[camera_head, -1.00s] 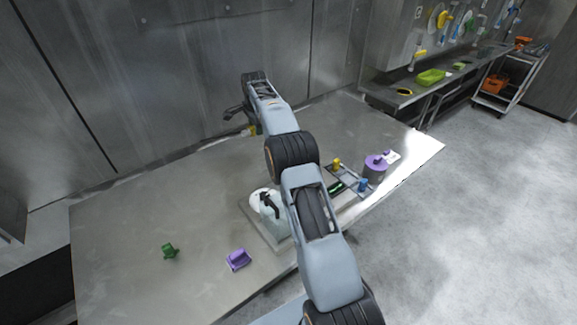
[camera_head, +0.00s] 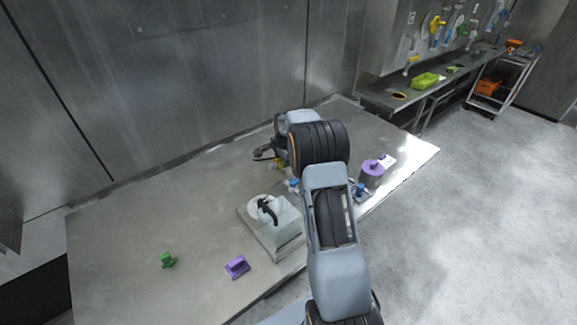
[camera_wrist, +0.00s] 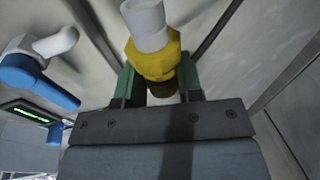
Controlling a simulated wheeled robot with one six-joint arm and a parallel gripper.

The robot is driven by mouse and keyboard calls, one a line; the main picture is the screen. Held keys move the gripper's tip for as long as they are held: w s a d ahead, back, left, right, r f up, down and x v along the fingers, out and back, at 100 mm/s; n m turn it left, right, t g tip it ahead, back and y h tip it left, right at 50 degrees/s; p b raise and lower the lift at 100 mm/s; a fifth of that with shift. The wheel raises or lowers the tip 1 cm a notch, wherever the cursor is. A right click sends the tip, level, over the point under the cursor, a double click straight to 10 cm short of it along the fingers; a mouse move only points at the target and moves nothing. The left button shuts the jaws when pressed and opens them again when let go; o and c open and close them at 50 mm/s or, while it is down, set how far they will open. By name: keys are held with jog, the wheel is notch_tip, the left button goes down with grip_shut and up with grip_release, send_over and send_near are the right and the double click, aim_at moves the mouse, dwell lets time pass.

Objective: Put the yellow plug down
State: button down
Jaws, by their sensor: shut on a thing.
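The yellow plug (camera_wrist: 152,58), with a pale grey-white end, is between the green-padded fingers of my gripper (camera_wrist: 160,84) in the wrist view. My gripper is shut on it. In the head view a small yellow part (camera_head: 279,164) shows beside my gripper (camera_head: 268,158), over the far middle of the table. My arm hides much of that area. I cannot tell whether the plug touches a surface.
The steel table (camera_head: 130,225) is bare at its left. A clear box on a pale base (camera_head: 262,238), a green piece (camera_head: 168,259), a purple piece (camera_head: 237,266) and a purple canister (camera_head: 372,174) stand on it. A blue-and-white fitting (camera_wrist: 35,75) lies left in the wrist view.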

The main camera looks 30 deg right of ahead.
aim_at(286, 174)
jog(key=f, duration=0.3)
jog(key=shift+s+d+p, duration=0.25)
jog(key=shift+s+p, duration=0.05)
jog(key=shift+p, duration=0.05)
jog(key=shift+f, duration=0.5)
jog(key=shift+f, duration=0.15)
jog(key=c, duration=0.8)
grip_release()
jog(key=shift+o, duration=0.2)
